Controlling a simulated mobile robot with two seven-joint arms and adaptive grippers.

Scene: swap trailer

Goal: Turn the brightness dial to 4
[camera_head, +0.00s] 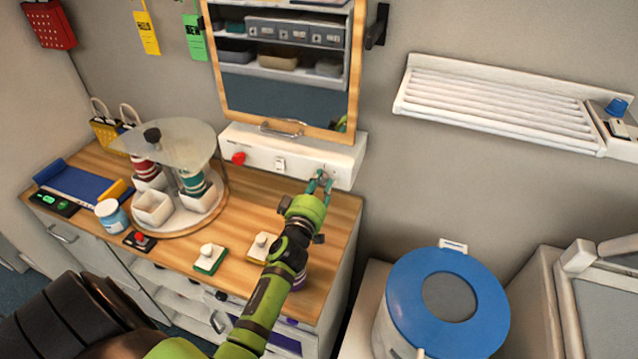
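A white control panel (258,146) sits under the mirror at the back of the wooden counter. It carries a red knob (238,158) at its left and a small switch (280,163) near its middle. My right gripper is out of view.
A round carousel (180,225) with a clear top stands on the counter (255,215). A green-based block (210,258) and a yellow-based block (262,247) lie near the front edge, close to my arm. A blue-lidded bin (405,300) stands at the right.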

